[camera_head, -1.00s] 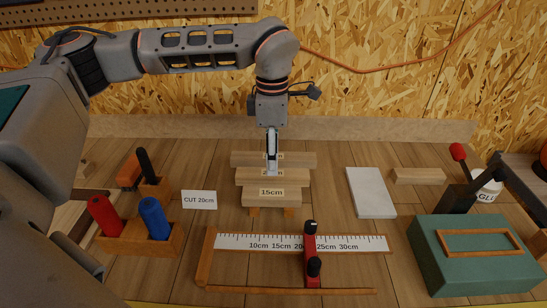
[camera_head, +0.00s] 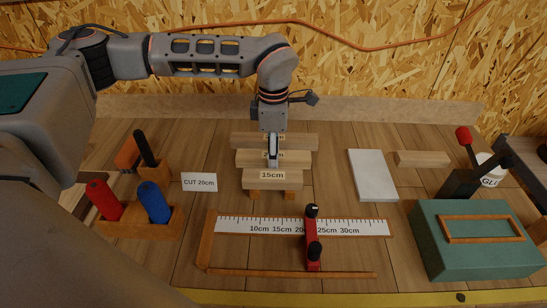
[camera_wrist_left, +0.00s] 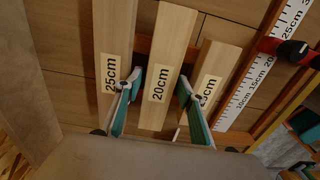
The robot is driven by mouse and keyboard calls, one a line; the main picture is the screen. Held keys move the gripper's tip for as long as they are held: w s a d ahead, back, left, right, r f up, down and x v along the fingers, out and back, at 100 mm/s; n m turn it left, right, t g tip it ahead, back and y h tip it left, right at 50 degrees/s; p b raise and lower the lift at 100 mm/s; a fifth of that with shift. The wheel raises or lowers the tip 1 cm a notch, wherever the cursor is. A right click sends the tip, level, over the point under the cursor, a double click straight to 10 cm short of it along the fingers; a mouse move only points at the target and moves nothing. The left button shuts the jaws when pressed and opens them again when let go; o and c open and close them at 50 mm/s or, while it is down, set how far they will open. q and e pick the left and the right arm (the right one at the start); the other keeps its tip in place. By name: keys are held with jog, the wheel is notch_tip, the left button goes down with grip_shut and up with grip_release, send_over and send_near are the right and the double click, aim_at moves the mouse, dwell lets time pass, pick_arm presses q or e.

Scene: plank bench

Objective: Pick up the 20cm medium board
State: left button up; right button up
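The 20cm medium board (camera_head: 296,158) lies as the middle one of three labelled boards on a support; my left gripper hides most of its label in the head view. The 25cm board (camera_wrist_left: 113,40) lies on one side and the 15cm board (camera_wrist_left: 218,62) on the other. My right gripper is not in view.
A ruler jig (camera_head: 260,227) with a red clamp (camera_head: 311,240) lies in front. A "CUT 20cm" card (camera_head: 199,182) and a holder (camera_head: 165,222) with red and blue handles are left. A white slab (camera_head: 372,175) and green box (camera_head: 475,245) are right.

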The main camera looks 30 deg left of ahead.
pick_arm(q)
jog(key=c, duration=0.9)
